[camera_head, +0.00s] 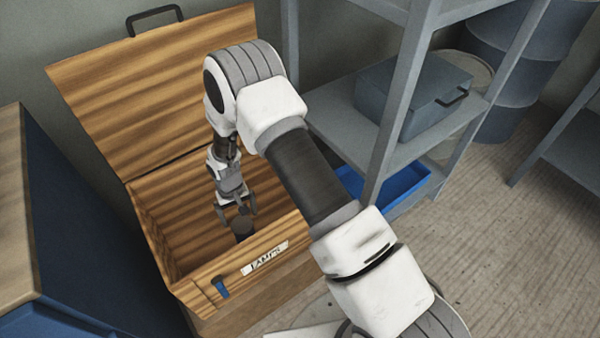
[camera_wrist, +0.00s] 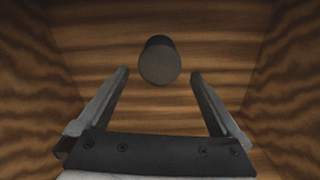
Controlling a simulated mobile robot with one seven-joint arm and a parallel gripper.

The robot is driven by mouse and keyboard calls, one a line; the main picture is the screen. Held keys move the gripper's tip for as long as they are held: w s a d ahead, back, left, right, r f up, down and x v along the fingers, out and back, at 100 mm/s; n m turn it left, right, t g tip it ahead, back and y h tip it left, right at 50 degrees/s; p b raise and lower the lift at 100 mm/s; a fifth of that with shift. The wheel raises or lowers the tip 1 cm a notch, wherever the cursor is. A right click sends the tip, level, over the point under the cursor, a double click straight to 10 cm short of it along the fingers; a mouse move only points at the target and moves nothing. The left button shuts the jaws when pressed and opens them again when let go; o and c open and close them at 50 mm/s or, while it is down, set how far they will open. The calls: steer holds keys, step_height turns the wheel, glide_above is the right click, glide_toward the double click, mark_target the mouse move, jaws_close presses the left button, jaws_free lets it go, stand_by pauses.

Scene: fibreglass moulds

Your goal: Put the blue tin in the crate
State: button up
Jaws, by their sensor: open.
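The wooden crate (camera_head: 155,235) stands with its lid raised, and a label on its front rim. My gripper (camera_head: 237,208) reaches down inside the crate, and its fingers are apart. A dark round tin (camera_head: 242,226) is just below the fingers inside the crate. In the wrist view the tin (camera_wrist: 160,62) shows its round end, beyond and between the open fingertips (camera_wrist: 160,75), with clear gaps on both sides. It looks dark grey in this shade; blue is hard to make out. Wood grain of the crate (camera_wrist: 225,45) surrounds it. I cannot tell whether the tin touches the bottom.
The open lid (camera_head: 130,80) rises behind my arm. A grey shelf rack (camera_head: 400,90) on the right holds a grey-blue case (camera_head: 412,95) and, lower, a blue tray (camera_head: 405,183). A blue cabinet (camera_head: 80,230) with a wooden top stands close on the left. Bare floor lies at the right.

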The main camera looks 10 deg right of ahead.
steer(key=d+r+m+t, duration=0.1)
steer(key=d+r, duration=0.3)
steer(key=r, duration=0.6)
steer(key=d+r+t, duration=0.1)
steer(key=d+r, duration=0.3)
steer(key=r, duration=0.7)
steer(key=d+r+m+t, duration=0.1)
steer(key=d+r, duration=0.3)
steer(key=r, duration=0.6)
steer(key=s+d+r+t, duration=0.1)
steer(key=s+d+r, duration=0.2)
steer(key=s, duration=0.4)
steer(key=s+d+r+m, duration=0.1)
steer(key=s+d+r, duration=0.2)
steer(key=s+r, duration=0.3)
steer(key=s+d+r+t, duration=0.1)
steer(key=s+d+r, duration=0.3)
steer(key=s, duration=0.4)
steer(key=shift+s+r+t, duration=0.15)
steer(key=shift+s+t, duration=0.05)
steer(key=shift+t, duration=0.1)
steer(key=shift+d, duration=0.1)
step_height(320, 180, up, 23)
steer(key=p, duration=2.3)
steer(key=shift+r, duration=0.15)
